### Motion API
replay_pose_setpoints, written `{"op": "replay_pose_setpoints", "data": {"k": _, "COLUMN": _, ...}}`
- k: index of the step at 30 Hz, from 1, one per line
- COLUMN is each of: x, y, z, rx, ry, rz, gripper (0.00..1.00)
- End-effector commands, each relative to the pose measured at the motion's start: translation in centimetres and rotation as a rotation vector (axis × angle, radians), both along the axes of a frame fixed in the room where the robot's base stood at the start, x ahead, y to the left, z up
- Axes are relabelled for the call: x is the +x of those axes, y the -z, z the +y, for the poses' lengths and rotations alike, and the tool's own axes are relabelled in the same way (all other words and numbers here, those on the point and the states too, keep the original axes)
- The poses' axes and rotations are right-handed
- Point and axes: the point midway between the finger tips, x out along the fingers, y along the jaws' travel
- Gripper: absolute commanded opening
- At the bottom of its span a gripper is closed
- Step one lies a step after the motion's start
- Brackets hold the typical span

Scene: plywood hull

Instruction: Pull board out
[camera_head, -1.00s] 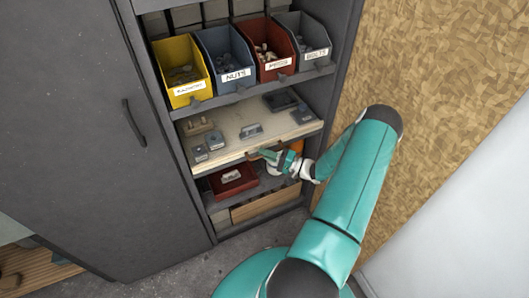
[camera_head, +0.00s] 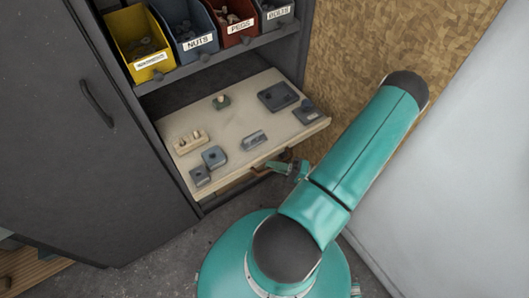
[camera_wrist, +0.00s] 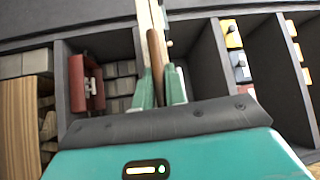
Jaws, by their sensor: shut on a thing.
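The board (camera_head: 230,153) is a pale wooden panel that sticks well out of the dark shelf unit in the head view. Several grey blocks, a small wooden block with pegs and a dark tray lie on it. A brown handle (camera_head: 262,170) is on its front edge. My gripper (camera_head: 288,168) is at this handle. In the wrist view the green fingers of my gripper (camera_wrist: 159,90) are shut on the brown handle (camera_wrist: 156,62), with the board's pale edge (camera_wrist: 146,20) just beyond. The board's rear end is hidden inside the shelf in the head view.
Yellow (camera_head: 137,42), blue (camera_head: 187,32) and red bins stand on the shelf above the board. A closed grey door (camera_head: 60,110) is at the left. A chipboard wall (camera_head: 375,45) is close on the right. In the wrist view a red tray (camera_wrist: 86,82) sits in a compartment.

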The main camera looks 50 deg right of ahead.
Motion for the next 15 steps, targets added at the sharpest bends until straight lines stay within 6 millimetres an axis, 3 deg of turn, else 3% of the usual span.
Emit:
{"op": "replay_pose_setpoints", "data": {"k": 6, "x": -2.0, "y": -0.1, "z": 0.6, "rx": 0.000, "ry": -0.001, "rz": -0.001, "gripper": 0.00}}
{"op": "replay_pose_setpoints", "data": {"k": 15, "x": -2.4, "y": 0.0, "z": 0.7, "rx": -0.001, "ry": -0.002, "rz": -0.001, "gripper": 0.00}}
